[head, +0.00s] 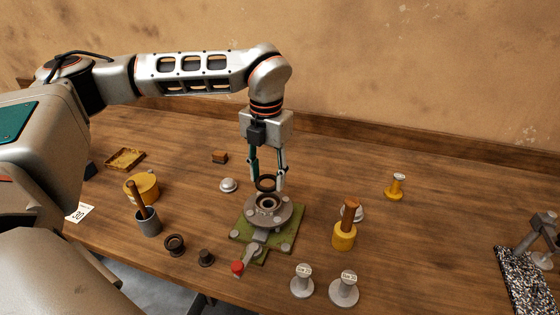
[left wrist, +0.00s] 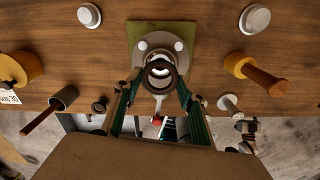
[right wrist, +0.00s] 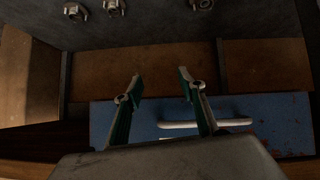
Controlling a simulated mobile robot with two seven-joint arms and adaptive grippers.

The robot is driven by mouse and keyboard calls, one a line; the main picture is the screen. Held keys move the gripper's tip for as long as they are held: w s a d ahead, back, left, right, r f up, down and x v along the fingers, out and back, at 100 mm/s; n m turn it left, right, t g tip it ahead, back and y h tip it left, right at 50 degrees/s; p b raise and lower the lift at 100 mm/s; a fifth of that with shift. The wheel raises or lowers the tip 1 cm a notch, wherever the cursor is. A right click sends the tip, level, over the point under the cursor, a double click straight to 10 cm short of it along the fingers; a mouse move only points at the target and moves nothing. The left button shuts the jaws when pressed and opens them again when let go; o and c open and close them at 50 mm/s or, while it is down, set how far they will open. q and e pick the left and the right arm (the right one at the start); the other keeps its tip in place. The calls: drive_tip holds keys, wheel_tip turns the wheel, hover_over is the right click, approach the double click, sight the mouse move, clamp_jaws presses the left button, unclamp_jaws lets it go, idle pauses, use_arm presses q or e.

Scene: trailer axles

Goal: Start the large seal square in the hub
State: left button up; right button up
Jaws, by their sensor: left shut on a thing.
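The large seal, a dark ring (head: 266,190), is between the fingertips of my left gripper (head: 267,181), which is shut on it. It hangs a little above the hub (head: 285,213), apart from it, and looks roughly level. The hub is a grey flanged part with a round bore, on a green plate (head: 243,236). In the left wrist view the seal (left wrist: 148,74) overlaps the near part of the hub (left wrist: 143,45), so their exact alignment is hard to judge. My right gripper (right wrist: 159,78) is open and empty in the right wrist view.
A blue drawer front with a pale handle (right wrist: 200,124) lies below my right gripper.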

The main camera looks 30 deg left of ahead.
sight(268, 182)
drive_tip(key=shift+s+f, duration=0.15)
use_arm(q)
drive_tip(key=shift+s+r, duration=0.1)
use_arm(e)
drive_tip(key=shift+s, duration=0.25)
drive_tip(key=shift+d+f, duration=0.1)
drive_tip(key=shift+f, duration=0.05)
use_arm(q)
drive_tip(key=shift+f+b, duration=0.35)
drive_tip(key=shift+f, duration=0.2)
drive_tip(key=shift+f+b, duration=0.55)
drive_tip(key=shift+f, duration=0.25)
drive_tip(key=shift+f+b, duration=0.5)
drive_tip(key=shift+f, duration=0.65)
drive_tip(key=shift+f+b, duration=0.25)
drive_tip(key=shift+b, duration=0.1)
use_arm(e)
drive_tip(key=shift+w+a+t+y, duration=0.3)
drive_tip(key=shift+w+a+y, duration=0.1)
drive_tip(key=shift+w+a, duration=0.7)
use_arm(q)
drive_tip(key=shift+f, duration=0.35)
use_arm(e)
drive_tip(key=shift+s+f, duration=0.25)
